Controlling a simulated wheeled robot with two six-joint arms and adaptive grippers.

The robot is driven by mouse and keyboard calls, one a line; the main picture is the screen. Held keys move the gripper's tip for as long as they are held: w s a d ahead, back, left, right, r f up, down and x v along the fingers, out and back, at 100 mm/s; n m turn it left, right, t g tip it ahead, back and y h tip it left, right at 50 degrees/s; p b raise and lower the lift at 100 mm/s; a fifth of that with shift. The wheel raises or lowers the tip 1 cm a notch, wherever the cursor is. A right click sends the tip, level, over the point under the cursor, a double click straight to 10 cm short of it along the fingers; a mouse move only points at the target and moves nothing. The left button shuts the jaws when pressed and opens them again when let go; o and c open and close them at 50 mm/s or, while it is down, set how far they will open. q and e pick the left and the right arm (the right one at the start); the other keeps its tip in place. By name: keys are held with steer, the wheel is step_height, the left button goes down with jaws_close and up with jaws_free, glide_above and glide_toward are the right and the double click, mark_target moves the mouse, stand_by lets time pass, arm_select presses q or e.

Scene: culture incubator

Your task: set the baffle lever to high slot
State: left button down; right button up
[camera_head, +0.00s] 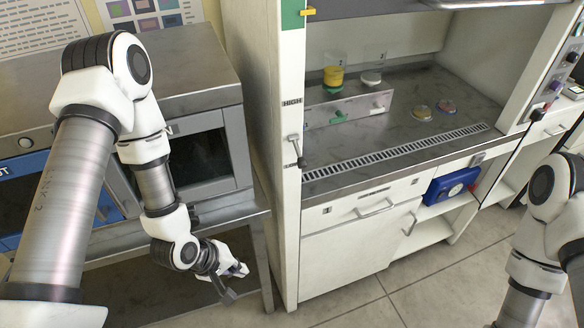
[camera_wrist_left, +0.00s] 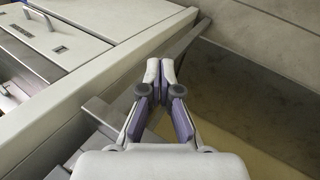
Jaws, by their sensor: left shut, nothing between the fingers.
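A small grey lever (camera_head: 296,147) with a dark lower end hangs on the white left post of the fume hood. The lever cannot be made out in that view. My right arm shows at the right edge, but its gripper is out of frame.
The fume hood worktop (camera_head: 400,120) holds a small rack (camera_head: 350,108) and several round dishes. An incubator (camera_head: 205,150) stands on a metal stand at left. A blue box (camera_head: 452,186) sits under the hood. The floor (camera_head: 420,285) in front is clear.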

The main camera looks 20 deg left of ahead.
mark_target(298, 153)
arm_select(q)
steer(key=w+r+n+t+h, duration=0.3)
steer(key=w+r+n, duration=0.2)
steer(key=r, duration=0.5)
steer(key=w+r+n+t+h, duration=0.3)
steer(key=w+r+n, duration=0.2)
steer(key=r, duration=0.5)
steer(key=shift+d+n+t, duration=0.15)
steer(key=shift+n+t, duration=0.25)
steer(key=shift+n, duration=0.5)
steer(key=x, duration=1)
steer(key=shift+d, duration=0.2)
steer(key=r, duration=0.1)
steer(key=s+r+p, duration=0.1)
steer(key=d+r, duration=0.1)
steer(key=shift+s+r+p, duration=0.3)
steer(key=shift+s+p, duration=0.05)
